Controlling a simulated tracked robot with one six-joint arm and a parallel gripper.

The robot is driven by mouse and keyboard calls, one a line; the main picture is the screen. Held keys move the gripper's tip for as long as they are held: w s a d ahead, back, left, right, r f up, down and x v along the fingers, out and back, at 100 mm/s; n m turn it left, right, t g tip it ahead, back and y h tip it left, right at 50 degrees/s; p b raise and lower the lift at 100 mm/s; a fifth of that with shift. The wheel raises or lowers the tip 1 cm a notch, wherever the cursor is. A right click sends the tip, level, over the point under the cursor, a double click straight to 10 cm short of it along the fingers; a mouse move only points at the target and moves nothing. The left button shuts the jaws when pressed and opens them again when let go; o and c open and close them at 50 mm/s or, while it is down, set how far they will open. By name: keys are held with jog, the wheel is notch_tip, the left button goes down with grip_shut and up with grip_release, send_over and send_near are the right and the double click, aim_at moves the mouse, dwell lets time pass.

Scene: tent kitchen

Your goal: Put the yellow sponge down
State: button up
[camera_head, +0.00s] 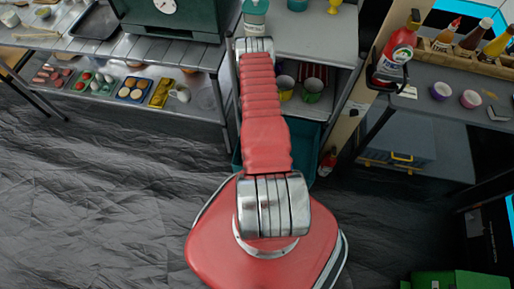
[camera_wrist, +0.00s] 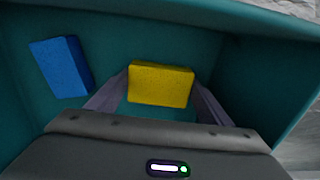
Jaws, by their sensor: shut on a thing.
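The yellow sponge (camera_wrist: 160,84) shows in the wrist view between the two fingers of my gripper (camera_wrist: 161,80). The fingers touch its left and right ends, and my gripper is shut on it. The sponge is inside the outline of a teal bin (camera_wrist: 262,80); I cannot tell whether it touches the bin floor. In the head view, part of a teal bin (camera_head: 305,142) shows below the shelf unit, beside my red arm. My gripper and the yellow sponge are hidden in that view.
A blue sponge (camera_wrist: 61,67) lies in the bin left of the yellow one. In the head view, a worktop (camera_head: 305,35) with a shelf below stands above the bin. A slatted table (camera_head: 60,50) is at the left, a bottle (camera_head: 397,50) at the right. The floor at lower left is clear.

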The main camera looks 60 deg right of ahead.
jog(key=shift+f, duration=0.3)
jog(key=o, duration=1.2)
jog(key=shift+f, duration=0.1)
notch_tip(320, 180, up, 12)
dwell(0.5)
dwell(0.4)
